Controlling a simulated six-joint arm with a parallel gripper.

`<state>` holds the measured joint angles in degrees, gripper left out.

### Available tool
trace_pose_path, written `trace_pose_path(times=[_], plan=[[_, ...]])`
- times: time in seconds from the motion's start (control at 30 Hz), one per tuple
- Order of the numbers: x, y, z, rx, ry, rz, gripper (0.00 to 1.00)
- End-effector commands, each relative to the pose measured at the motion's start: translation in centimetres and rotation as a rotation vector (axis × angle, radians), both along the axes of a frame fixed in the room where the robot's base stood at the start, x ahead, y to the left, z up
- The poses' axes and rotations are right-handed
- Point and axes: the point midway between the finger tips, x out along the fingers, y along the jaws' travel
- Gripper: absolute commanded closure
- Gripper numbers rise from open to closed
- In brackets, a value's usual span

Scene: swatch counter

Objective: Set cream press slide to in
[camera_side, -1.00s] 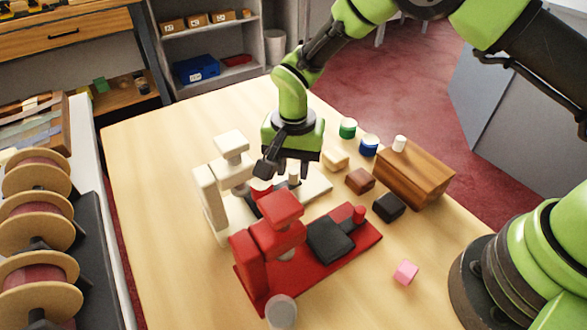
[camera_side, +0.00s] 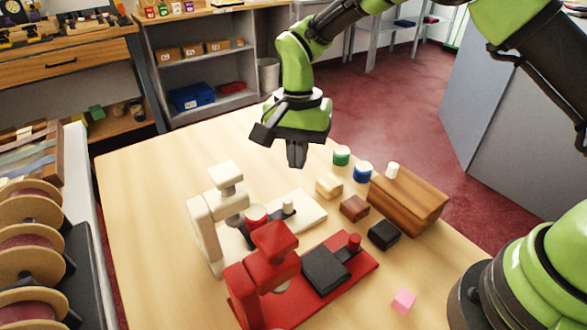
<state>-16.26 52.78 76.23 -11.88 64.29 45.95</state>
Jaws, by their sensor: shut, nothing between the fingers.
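The cream press (camera_side: 203,222) stands on the left of the table, with its head (camera_side: 226,175) raised above its base (camera_side: 312,212). Its slide's cream knob (camera_side: 288,204) stands close to the head side, with bare base to its right. A red cylinder with a pale top (camera_side: 256,214) sits beside the knob, near the head. The slide's dark plate is mostly hidden by the presses, but it looks pushed in under the head. My gripper (camera_side: 296,160) is shut and empty, in the air above and behind the knob, touching nothing.
A red press (camera_side: 245,290) stands in front, its dark slide (camera_side: 326,268) out to the right. Small blocks, two round jars (camera_side: 341,156) and a wooden block (camera_side: 408,205) lie to the right. A pink cube (camera_side: 403,301) lies in front. The table's back left is clear.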

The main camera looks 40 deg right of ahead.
Motion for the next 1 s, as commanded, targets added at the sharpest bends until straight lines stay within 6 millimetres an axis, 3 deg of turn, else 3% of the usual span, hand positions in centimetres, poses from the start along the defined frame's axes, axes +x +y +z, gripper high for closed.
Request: trace_pose_path(times=[0.03,0.2,0.3,0.43,0.67,1.0], plan=[[0.3,-2.0,-0.7,0.046,0.057,-0.082,1.00],[1.0,-7.5,-1.7,0.318,0.224,-0.338,1.00],[1.4,-10.0,-1.6,0.482,0.258,-0.443,1.00],[1.9,-11.8,-1.3,0.617,0.261,-0.514,1.00],[1.7,-10.6,-2.6,0.648,0.264,-0.523,1.00],[0.9,-5.6,-7.7,0.644,0.264,-0.522,1.00]])
